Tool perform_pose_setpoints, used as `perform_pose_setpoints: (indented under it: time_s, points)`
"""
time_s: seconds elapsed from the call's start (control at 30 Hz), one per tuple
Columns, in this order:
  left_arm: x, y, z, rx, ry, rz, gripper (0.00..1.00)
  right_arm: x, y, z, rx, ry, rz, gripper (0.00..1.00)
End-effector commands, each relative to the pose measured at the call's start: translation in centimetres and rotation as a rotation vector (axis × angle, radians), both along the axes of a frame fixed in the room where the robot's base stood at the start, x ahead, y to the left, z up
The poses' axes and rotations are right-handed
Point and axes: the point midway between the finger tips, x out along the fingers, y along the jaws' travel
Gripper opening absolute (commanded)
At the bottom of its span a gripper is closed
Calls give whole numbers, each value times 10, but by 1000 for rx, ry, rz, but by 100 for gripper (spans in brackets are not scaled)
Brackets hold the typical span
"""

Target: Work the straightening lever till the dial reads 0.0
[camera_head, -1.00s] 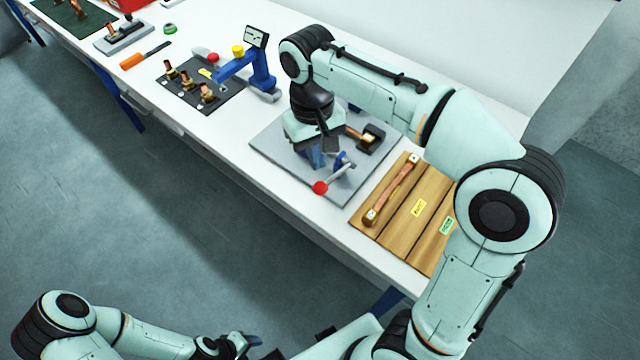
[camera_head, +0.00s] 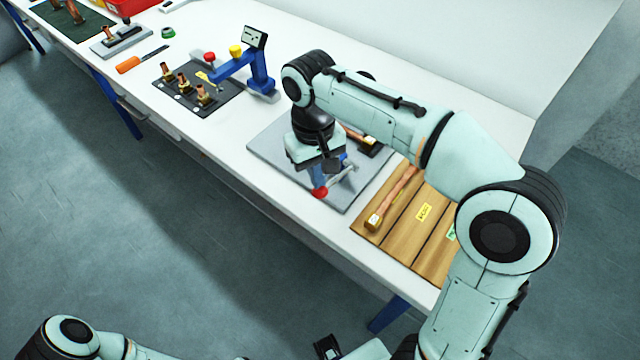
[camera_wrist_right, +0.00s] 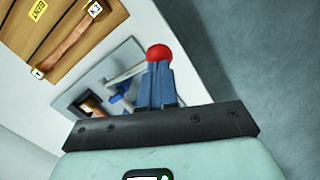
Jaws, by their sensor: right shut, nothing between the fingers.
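The lever with a red knob (camera_head: 320,192) sits on the grey plate (camera_head: 350,200), its blue mount partly hidden by my right gripper. My right gripper (camera_head: 318,176) points down just above the knob, with its blue fingers closed and empty. In the wrist view the red knob (camera_wrist_right: 158,52) shows at the tips of the fingers (camera_wrist_right: 160,75); whether they touch it I cannot tell. A copper part (camera_head: 357,134) lies in a dark block on the plate. My left gripper is out of view.
A wooden board (camera_head: 400,240) with a copper bar (camera_head: 392,200) and labels lies right of the plate. A black mat (camera_head: 185,95) with several copper fittings lies left, beside the blue fixture (camera_head: 258,75). White table shows between them.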

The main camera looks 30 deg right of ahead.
Motion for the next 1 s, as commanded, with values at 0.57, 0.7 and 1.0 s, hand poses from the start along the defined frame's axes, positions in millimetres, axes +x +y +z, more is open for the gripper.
perform_pose_setpoints:
  time_s: [0.57, 0.7, 1.0]
  points:
    - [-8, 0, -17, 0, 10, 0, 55, 2, -2, -33, -5, 4, -2, 0]
    - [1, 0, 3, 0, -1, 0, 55, 17, -3, -24, -5, 1, -4, 0]
    - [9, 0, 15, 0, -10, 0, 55, 30, -2, -24, -3, 2, -2, 0]
